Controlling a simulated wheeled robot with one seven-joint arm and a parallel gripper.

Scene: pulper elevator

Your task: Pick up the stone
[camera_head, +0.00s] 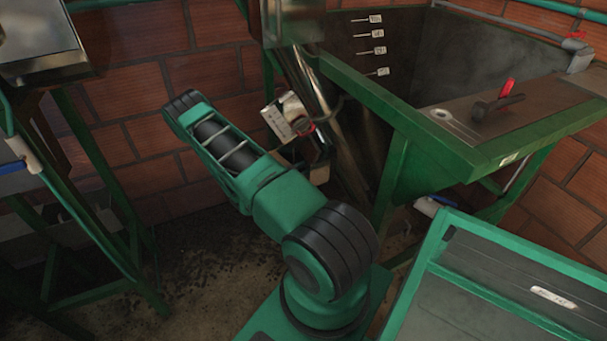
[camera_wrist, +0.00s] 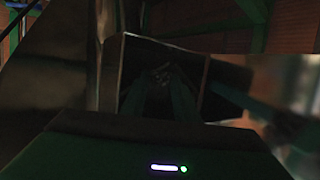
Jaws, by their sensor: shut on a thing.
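In the wrist view my gripper (camera_wrist: 162,78) points away into the dark mouth of a box-like opening (camera_wrist: 226,78). Its two green fingers run close together and are shut on a small, dark, lumpy thing at their tips, which looks like the stone (camera_wrist: 160,71). The picture is very dim there, so the stone's outline is hard to make out. In the head view my arm hides my gripper, and the stone does not show.
A slanted metal elevator tube (camera_head: 318,95) stands behind my arm, with a white switch box (camera_head: 287,117) beside it. A green-framed hopper (camera_head: 440,150) is at the right. A green metal stand (camera_head: 100,190) is at the left. Dark floor (camera_head: 205,265) lies open between.

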